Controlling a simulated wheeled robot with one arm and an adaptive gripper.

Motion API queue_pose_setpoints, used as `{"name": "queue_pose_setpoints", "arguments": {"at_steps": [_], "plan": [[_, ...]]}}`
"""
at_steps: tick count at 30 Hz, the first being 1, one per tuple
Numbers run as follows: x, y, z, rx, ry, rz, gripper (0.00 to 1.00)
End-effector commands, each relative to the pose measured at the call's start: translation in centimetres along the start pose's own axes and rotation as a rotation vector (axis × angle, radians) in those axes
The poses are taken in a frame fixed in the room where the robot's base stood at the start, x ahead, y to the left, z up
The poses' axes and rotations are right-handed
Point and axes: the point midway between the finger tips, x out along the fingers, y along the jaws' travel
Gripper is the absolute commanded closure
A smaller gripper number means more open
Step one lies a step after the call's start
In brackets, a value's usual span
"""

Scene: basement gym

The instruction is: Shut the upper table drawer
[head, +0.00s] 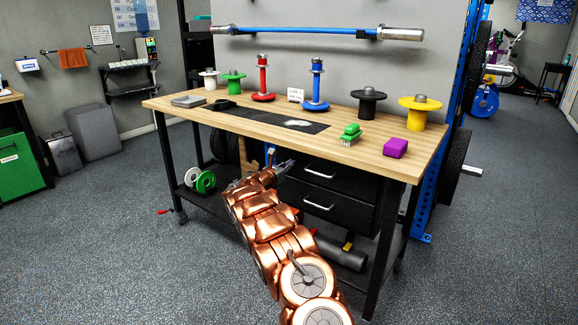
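The wooden-topped table (232,118) has a black drawer unit under its right half. The upper drawer (345,184) has a dark front with a silver handle (319,173). From this angle I cannot tell how far it stands out. The lower drawer (340,214) is below it, with its own silver handle. My copper arm reaches up from the bottom, and my gripper (286,166) is at the left end of the upper drawer, below the table's front edge. Its fingers are small and partly hidden by the arm, so whether they touch the drawer is unclear.
A table leg (384,250) stands right of the drawers. A dark cylinder (342,254) lies on the lower shelf. Floor in front is clear.

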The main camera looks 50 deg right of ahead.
Motion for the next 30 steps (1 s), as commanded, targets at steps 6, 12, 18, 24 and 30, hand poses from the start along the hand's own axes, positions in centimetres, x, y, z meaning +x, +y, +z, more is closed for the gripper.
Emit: {"name": "queue_pose_setpoints", "arguments": {"at_steps": [6, 12, 18, 24, 30], "plan": [[0.6, -0.7, 0.5, 0.003, -0.006, -0.011, 1.0], [-1.2, -0.3, 0.5, 0.004, -0.008, -0.004, 1.0], [-4.6, 0.4, 0.2, -0.002, -0.004, 0.007, 1.0], [-8.3, 0.5, 0.3, -0.004, -0.003, 0.008, 1.0], [-11.9, 0.5, 0.4, -0.001, -0.005, 0.007, 1.0]]}}
